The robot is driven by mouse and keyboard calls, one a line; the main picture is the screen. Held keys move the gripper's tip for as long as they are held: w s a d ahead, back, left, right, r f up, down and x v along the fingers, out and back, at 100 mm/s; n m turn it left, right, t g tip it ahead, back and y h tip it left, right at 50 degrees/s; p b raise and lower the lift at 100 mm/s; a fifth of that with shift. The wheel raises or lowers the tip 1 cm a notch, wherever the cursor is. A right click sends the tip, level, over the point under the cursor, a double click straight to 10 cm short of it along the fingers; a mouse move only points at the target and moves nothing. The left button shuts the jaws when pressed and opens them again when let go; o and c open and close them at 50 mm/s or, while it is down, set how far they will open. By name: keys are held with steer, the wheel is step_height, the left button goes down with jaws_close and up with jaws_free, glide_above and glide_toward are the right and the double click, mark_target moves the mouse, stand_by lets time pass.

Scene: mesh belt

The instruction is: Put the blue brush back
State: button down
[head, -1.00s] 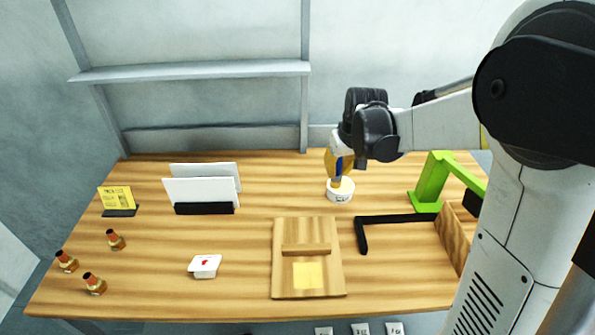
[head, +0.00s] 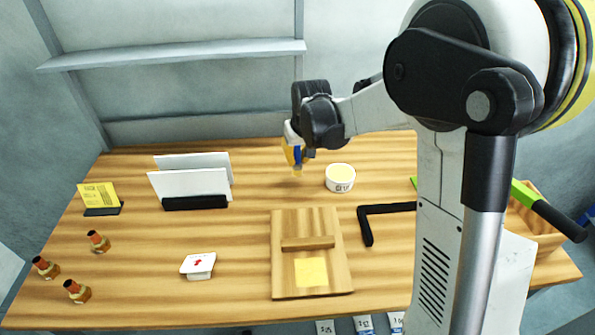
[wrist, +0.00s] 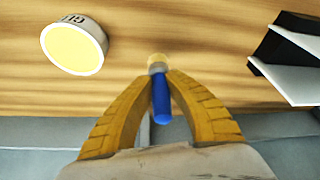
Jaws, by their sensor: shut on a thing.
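The blue brush shows a blue handle (wrist: 160,98) and a pale tip in the wrist view, and its blue part also shows in the head view (head: 297,154). My gripper (wrist: 158,78) is shut on the brush, with a yellow finger on each side. In the head view my gripper (head: 297,158) is above the back middle of the table, left of a white glue pot (head: 340,186). The pot has a pale yellow top and also shows at the upper left of the wrist view (wrist: 74,50). The brush is apart from the pot.
A wooden board (head: 283,275) with a yellow square lies in front. A black angle (head: 366,228) lies right of it. A rack of white cards (head: 195,202) stands at left.

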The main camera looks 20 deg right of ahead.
mark_target(299, 164)
step_height(299, 164, down, 4)
steer(key=shift+w+f+b, duration=0.1)
steer(key=shift+b, duration=0.75)
steer(key=shift+r, duration=0.2)
steer(key=shift+f, duration=0.1)
steer(key=c, duration=1.8)
jaws_free()
steer(key=shift+f, duration=0.15)
steer(key=o, duration=0.3)
steer(key=shift+o, duration=0.2)
